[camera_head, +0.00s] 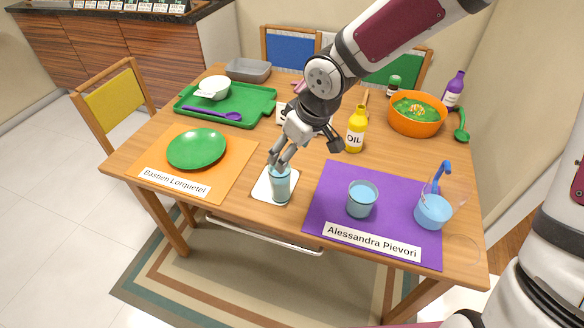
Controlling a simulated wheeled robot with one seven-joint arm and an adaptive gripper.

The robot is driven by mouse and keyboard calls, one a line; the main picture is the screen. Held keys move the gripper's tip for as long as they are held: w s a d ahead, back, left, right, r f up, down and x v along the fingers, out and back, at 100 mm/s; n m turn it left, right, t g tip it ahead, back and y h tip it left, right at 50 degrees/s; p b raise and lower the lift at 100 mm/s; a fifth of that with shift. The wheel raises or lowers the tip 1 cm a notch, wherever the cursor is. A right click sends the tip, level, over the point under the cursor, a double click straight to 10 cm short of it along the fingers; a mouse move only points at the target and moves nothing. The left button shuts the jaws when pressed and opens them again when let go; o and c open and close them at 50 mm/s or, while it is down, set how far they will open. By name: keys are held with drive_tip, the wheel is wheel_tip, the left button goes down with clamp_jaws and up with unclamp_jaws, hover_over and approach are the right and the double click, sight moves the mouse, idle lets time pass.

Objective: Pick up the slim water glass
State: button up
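The slim water glass (280,188) is a tall, narrow clear glass with light blue water. It stands upright on a small white square mat (260,189) at the near edge of the table. My gripper (279,163) reaches down from above, with its fingertips at the glass's rim and covering part of its top. I cannot tell whether the fingers touch the glass or how far apart they are.
A wider water glass (362,199) and a blue-filled clear vessel (433,209) stand to the right on the purple placemat (325,211). A green plate (197,149) lies left on the orange placemat (236,165). A yellow oil bottle (355,132) stands behind.

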sight(276, 174)
drive_tip(key=b+x, duration=0.2)
drive_tip(key=x, duration=0.2)
drive_tip(key=b+x, duration=0.2)
drive_tip(key=x, duration=0.3)
drive_tip(key=b+x, duration=0.2)
drive_tip(key=x, duration=0.3)
drive_tip(key=shift+w+a, duration=0.3)
drive_tip(key=shift+r, duration=0.1)
drive_tip(key=c, duration=1.6)
drive_tip(key=shift+o, duration=0.2)
drive_tip(key=shift+r, duration=0.1)
